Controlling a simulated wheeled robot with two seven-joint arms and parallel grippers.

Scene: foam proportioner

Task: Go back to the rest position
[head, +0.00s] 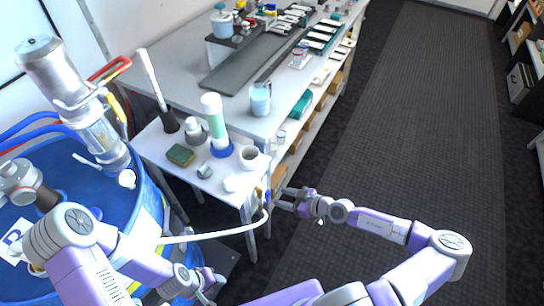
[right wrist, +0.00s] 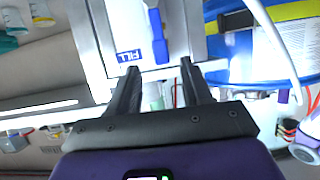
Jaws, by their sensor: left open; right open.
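My right gripper (head: 280,199) is at the right end of the small white side table in the head view, its arm reaching in from the lower right. In the right wrist view the two dark fingers of my right gripper (right wrist: 159,72) are apart with nothing between them. Past the fingertips is a pale panel with a FILL label (right wrist: 129,56) and a blue lever (right wrist: 158,38); contact cannot be told. My left gripper (head: 207,284) is low in the head view, beside the blue drum (head: 146,222). It is open, and its fingertips are small and partly hidden.
The white side table (head: 158,146) holds a brush, a green sponge (head: 180,155), a green-white bottle (head: 215,118) and cups. A white hose (head: 225,234) runs from the drum to the table's end. A long workbench (head: 190,57) stands behind. The dark floor mat (head: 420,130) is clear.

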